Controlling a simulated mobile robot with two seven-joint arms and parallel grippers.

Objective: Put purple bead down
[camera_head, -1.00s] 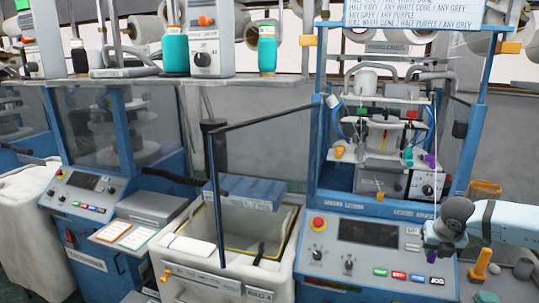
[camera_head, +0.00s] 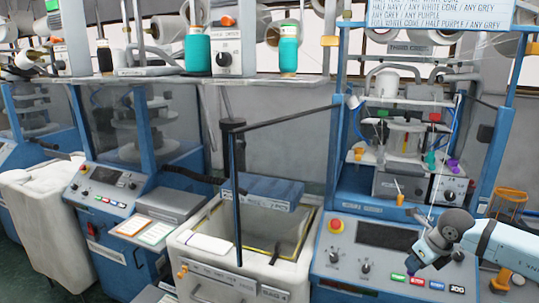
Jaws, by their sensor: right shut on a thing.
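The bead shows just above the row of coloured buttons, near the green and red ones. I cannot tell whether it touches the panel. My left gripper is not in view.
The control panel has a dark screen (camera_head: 383,234), a red stop button (camera_head: 336,226) and knobs. An open white bin (camera_head: 285,272) stands to its left, with a black bar above it. An orange wire holder (camera_head: 508,200) stands at the right.

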